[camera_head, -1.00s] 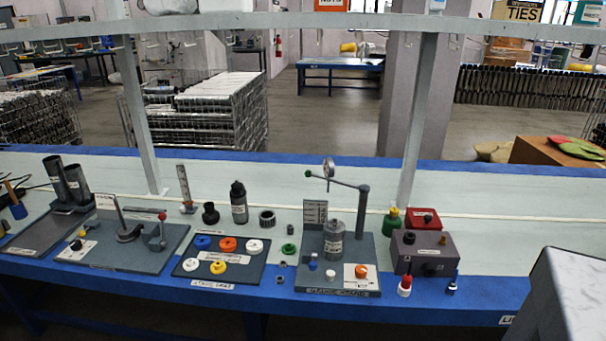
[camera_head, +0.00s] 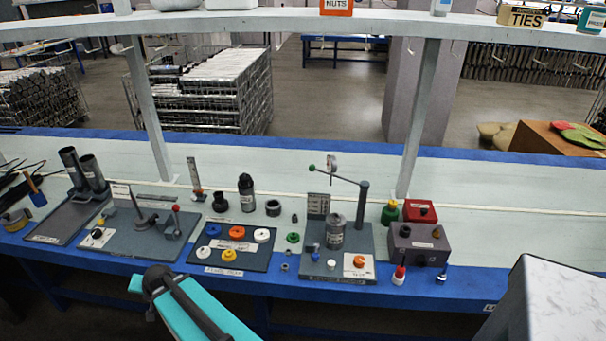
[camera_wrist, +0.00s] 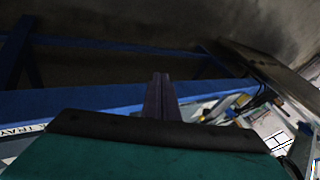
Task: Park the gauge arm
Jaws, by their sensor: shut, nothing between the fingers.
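The gauge arm (camera_head: 340,175) is a thin dark bar reaching left from the top of a grey post (camera_head: 362,206). It has a green knob (camera_head: 312,168) at its left end and a small round gauge (camera_head: 332,161) near that end. In the head view it crosses above a grey cylinder (camera_head: 335,232) on the grey plate (camera_head: 352,272). My gripper (camera_wrist: 160,95) shows in the wrist view, its dark fingers together and empty, with the blue bench edge beyond. The gauge arm is not recognisable in the wrist view. My teal arm is low in the head view, left of the plate.
A dark tray (camera_head: 252,262) with coloured rings lies left of the gauge plate. A grey box (camera_head: 419,246), a red box (camera_head: 420,210) and a green bottle (camera_head: 390,212) stand to its right. A shelf upright (camera_head: 425,115) rises behind.

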